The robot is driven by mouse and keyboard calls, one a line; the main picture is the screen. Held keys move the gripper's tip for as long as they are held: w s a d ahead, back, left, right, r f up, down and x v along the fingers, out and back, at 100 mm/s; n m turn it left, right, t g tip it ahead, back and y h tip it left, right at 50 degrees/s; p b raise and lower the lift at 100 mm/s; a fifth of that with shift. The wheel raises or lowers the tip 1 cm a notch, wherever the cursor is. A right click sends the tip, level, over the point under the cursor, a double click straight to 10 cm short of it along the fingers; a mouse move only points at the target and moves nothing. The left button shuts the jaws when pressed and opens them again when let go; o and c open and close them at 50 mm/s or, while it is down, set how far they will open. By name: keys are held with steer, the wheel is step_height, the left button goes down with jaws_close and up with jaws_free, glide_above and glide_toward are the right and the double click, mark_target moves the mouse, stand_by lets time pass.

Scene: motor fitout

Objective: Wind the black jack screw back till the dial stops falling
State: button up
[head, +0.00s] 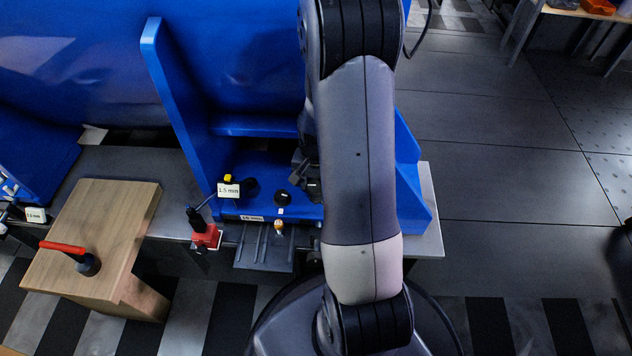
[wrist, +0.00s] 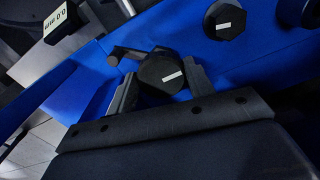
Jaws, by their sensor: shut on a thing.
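In the wrist view my gripper (wrist: 161,88) has its two fingers on either side of a black faceted knob (wrist: 158,72) with a white stripe, and is shut on it. The knob looks like the black jack screw's head, at the blue foot (wrist: 95,85). A small black lever-like part sits beside it. A tilted dial plate (wrist: 62,20) at the upper left seems to read 0.0 mm. In the head view my gripper (head: 306,180) is mostly hidden behind my arm, and the gripped knob cannot be made out. Another dial plate (head: 229,190) there reads 1.5 mm.
Another black knob (wrist: 226,20) with a white mark stands on the blue foot. In the head view, a red-based tool (head: 206,237) stands left of the foot. A wooden stand (head: 105,220) carries a red-handled tool (head: 64,247). Floor on the right is clear.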

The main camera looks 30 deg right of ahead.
steer(key=n+p, duration=0.1)
steer(key=n, duration=0.2)
steer(key=shift+r+n, duration=0.1)
steer(key=shift+n, duration=0.3)
steer(key=n, duration=0.3)
steer(key=shift+d+p, duration=0.1)
steer(key=shift+p, duration=0.2)
steer(key=n+p, duration=0.1)
steer(key=n, duration=0.5)
steer(key=shift+d+n, duration=0.15)
steer(key=shift+n, duration=0.25)
steer(key=o, duration=1)
step_height(320, 180, up, 11)
steer(key=p, duration=0.3)
steer(key=shift+p, duration=0.35)
stand_by(0.6)
